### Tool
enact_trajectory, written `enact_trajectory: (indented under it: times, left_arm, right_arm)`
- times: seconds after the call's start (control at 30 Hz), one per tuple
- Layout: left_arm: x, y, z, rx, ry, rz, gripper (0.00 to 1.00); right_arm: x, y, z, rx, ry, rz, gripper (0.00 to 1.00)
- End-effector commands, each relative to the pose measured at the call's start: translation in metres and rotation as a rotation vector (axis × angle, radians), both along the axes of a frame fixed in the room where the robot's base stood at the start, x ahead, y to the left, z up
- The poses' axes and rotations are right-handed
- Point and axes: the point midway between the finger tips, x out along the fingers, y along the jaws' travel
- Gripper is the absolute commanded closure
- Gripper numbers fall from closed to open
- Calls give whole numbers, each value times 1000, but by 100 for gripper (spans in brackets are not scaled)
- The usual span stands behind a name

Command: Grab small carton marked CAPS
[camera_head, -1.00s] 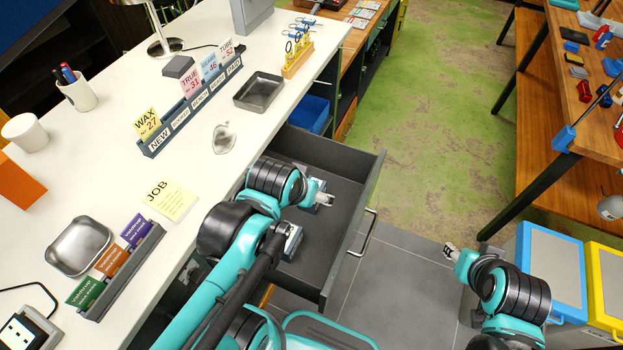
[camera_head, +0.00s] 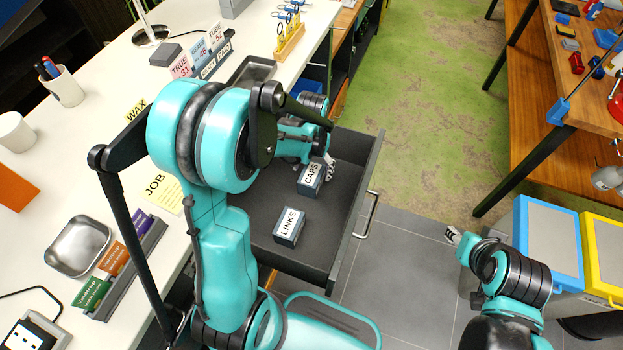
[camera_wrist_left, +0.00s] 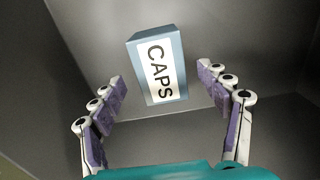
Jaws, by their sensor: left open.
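The small carton marked CAPS (camera_head: 311,178) stands in the open dark drawer (camera_head: 345,222). It is blue-grey with a white label and also shows in the left wrist view (camera_wrist_left: 158,68). My left gripper (camera_head: 329,168) is at the carton's far side in the head view, partly hidden by my arm. In the left wrist view my left gripper (camera_wrist_left: 168,95) is open, its fingers spread to either side of the carton and apart from it. My right gripper (camera_head: 452,237) is over the grey floor, too small to read.
A second carton marked LINKS (camera_head: 289,226) stands in the drawer nearer to me. The drawer walls surround both cartons. The white worktop (camera_head: 115,165) lies left, with a metal dish (camera_head: 78,246) and card holders. Blue and yellow bins (camera_head: 549,250) stand at the right.

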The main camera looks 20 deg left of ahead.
Motion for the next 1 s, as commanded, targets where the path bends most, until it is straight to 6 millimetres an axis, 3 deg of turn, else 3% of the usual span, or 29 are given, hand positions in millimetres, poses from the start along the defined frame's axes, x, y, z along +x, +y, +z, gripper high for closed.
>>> enact_trajectory:
  times: [0.3,0.6,0.63,0.83,1.0]
  left_arm:
    - [-1,1,-47,0,-1,0,24]
    - [-1,1,-52,0,-2,0,24]
    - [-1,1,-52,0,-2,0,27]
    - [-1,1,-52,0,-2,0,80]
    - [-1,1,-52,0,-2,0,81]
  right_arm:
    - [0,0,-20,0,0,0,60]
    - [0,0,-20,0,0,0,60]
    - [0,0,-20,0,0,0,60]
    - [0,0,-20,0,0,0,60]
    - [0,0,-20,0,0,0,60]
